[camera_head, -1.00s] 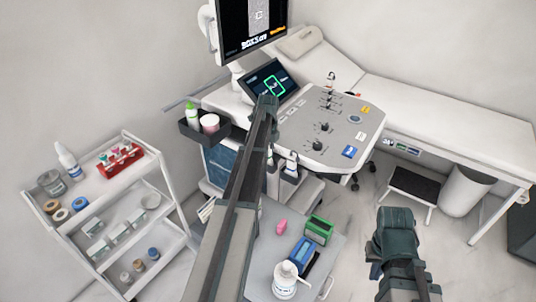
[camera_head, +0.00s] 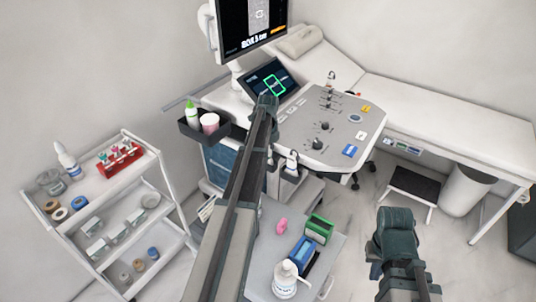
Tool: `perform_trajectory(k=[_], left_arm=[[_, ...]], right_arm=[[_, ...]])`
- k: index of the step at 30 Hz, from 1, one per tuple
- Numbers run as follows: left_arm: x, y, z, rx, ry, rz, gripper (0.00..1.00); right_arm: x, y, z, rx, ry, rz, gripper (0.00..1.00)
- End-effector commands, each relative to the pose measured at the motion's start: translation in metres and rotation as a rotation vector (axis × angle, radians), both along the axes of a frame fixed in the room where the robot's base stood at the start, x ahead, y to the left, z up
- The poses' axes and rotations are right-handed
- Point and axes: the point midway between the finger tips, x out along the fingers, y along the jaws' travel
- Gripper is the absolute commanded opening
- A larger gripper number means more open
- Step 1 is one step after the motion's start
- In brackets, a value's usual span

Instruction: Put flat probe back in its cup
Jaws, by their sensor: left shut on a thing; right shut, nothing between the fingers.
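My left gripper (camera_head: 266,103) is at the far end of my long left arm, in front of the console's tilted touchscreen. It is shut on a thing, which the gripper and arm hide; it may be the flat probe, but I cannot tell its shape. A pale probe (camera_head: 291,160) shows in a holder at the near side of the ultrasound console (camera_head: 310,140), just right of my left arm. Another holder beside it is partly hidden by the arm. My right gripper (camera_head: 395,226) is shut and empty, over the floor at the lower right.
A side table (camera_head: 262,268) holds a white pump bottle (camera_head: 286,280), a blue box (camera_head: 302,254), a green box (camera_head: 319,229) and a pink item (camera_head: 281,226). A white trolley (camera_head: 160,215) stands left. A couch (camera_head: 450,120) stands behind right. A black tray (camera_head: 190,130) holds bottles.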

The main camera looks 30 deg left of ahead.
Motion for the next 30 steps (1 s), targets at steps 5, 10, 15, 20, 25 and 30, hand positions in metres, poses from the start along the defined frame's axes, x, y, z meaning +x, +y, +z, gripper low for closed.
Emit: perform_trajectory(k=[5,10,15,20,25,30], left_arm=[[0.0000,0.0000,-0.0007,0.000,0.000,0.000,0.00],[0.0000,0.0000,-0.0006,0.000,0.000,0.000,0.34],[0.0000,0.0000,-0.0006,0.000,0.000,0.000,0.65],[0.0000,0.0000,-0.0007,0.000,0.000,0.000,0.66],[0.0000,0.0000,0.0000,0.000,0.000,0.000,0.66],[0.0000,0.0000,0.0068,0.000,0.000,0.000,0.66]], right_arm=[[0.0000,0.0000,-0.0007,0.000,0.000,0.000,0.00],[0.0000,0.0000,-0.0006,0.000,0.000,0.000,0.00],[0.0000,0.0000,-0.0006,0.000,0.000,0.000,0.00],[0.0000,0.0000,-0.0007,0.000,0.000,0.000,0.00],[0.0000,0.0000,0.0000,0.000,0.000,0.000,0.00],[0.0000,0.0000,0.0067,0.000,0.000,0.000,0.00]])
